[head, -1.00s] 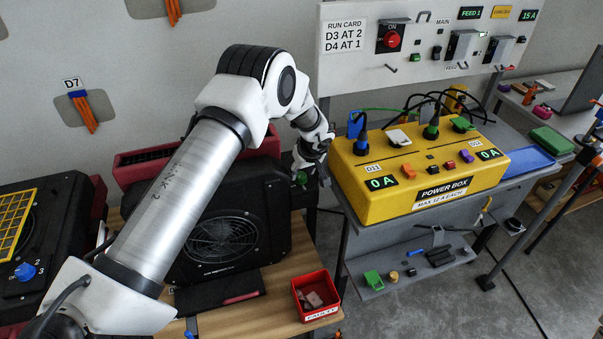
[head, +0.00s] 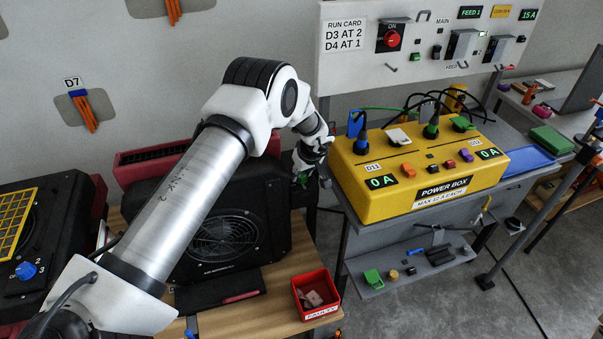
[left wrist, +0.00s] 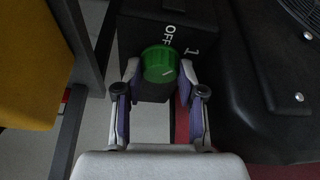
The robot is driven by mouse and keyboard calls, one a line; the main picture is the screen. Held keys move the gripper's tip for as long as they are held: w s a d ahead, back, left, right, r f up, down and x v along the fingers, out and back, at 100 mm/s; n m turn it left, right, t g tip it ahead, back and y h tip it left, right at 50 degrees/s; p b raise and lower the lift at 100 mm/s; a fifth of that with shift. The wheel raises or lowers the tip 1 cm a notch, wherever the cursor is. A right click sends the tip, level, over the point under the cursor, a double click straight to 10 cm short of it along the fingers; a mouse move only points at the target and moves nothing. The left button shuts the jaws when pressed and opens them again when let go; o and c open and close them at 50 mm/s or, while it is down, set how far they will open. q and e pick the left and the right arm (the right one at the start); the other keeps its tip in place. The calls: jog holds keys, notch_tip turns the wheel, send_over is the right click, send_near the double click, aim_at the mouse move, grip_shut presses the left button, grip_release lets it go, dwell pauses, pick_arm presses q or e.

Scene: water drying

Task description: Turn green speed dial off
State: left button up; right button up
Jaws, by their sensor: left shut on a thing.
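The green speed dial (left wrist: 160,62) is on the dark side panel of the black fan unit (head: 205,215). In the left wrist view, "OFF" and "1" are printed beside the dial, and a short white mark shows on its face. I cannot tell which setting the mark points to. My left gripper (left wrist: 160,74) is shut on the dial, one finger on each side. In the head view, the left gripper (head: 304,177) is at the unit's right side, and only a bit of green shows there. My right gripper is not in view.
The yellow power box (head: 365,207) with plugged cables stands on a grey bench close to the right of the gripper. A red bin (head: 325,311) sits at the wooden table's front edge. Another black unit with a blue dial (head: 25,270) is at the left.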

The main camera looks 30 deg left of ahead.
pick_arm(q)
jog(key=n+b, duration=0.1)
jog(key=n+g+b, duration=0.1)
jog(key=n, duration=0.2)
jog(key=shift+w+f+g+y+b, duration=0.15)
jog(key=shift+f+g+y+b, duration=0.15)
jog(key=shift+b, duration=0.1)
jog(key=shift+r+n+g+b, duration=0.2)
jog(key=shift+n+g+b, duration=0.4)
jog(key=shift+n+b, duration=0.7)
jog(key=o, duration=0.9)
jog(key=shift+c, duration=0.2)
jog(key=shift+r, duration=0.15)
jog(key=v, duration=1.1)
jog(key=shift+r, duration=0.4)
jog(key=shift+d, duration=0.1)
